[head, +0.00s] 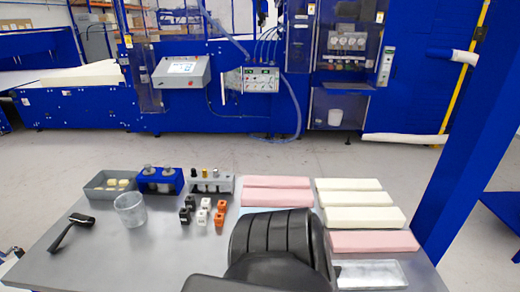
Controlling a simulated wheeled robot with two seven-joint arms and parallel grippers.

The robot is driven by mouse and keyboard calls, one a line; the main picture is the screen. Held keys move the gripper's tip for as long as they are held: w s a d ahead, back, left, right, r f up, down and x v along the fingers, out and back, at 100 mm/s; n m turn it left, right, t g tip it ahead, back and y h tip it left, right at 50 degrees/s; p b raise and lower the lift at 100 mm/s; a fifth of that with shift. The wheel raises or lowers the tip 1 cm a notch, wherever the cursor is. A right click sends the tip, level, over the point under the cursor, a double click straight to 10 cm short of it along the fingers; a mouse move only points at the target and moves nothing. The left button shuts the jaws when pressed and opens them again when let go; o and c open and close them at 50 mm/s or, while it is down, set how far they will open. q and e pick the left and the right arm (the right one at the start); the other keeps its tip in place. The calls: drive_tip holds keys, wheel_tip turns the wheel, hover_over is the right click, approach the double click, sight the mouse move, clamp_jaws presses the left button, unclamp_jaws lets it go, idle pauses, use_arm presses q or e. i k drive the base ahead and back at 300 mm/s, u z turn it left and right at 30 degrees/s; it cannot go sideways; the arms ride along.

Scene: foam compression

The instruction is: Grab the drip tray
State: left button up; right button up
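A shallow, clear or pale grey rectangular tray (371,274) lies flat at the front right of the grey table (90,262); it looks like the drip tray and appears empty. Its left end is close to a large black ribbed part of my own body, which covers the front middle of the table. A second tray, a small grey one (96,192), stands at the back left with several pale yellow pieces in it. Neither of my grippers can be made out in the head view.
Pink foam blocks (278,196) and cream foam blocks (348,184) lie at the back and right. A clear cup (130,209), black scoop-like tool (70,232), blue holder (160,181), grey rack (210,187) and several small blocks (204,214) occupy the left. The front left is clear.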

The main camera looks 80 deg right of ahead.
sight(375, 275)
drive_tip(key=i, duration=1.5)
drive_tip(key=z, duration=5.8)
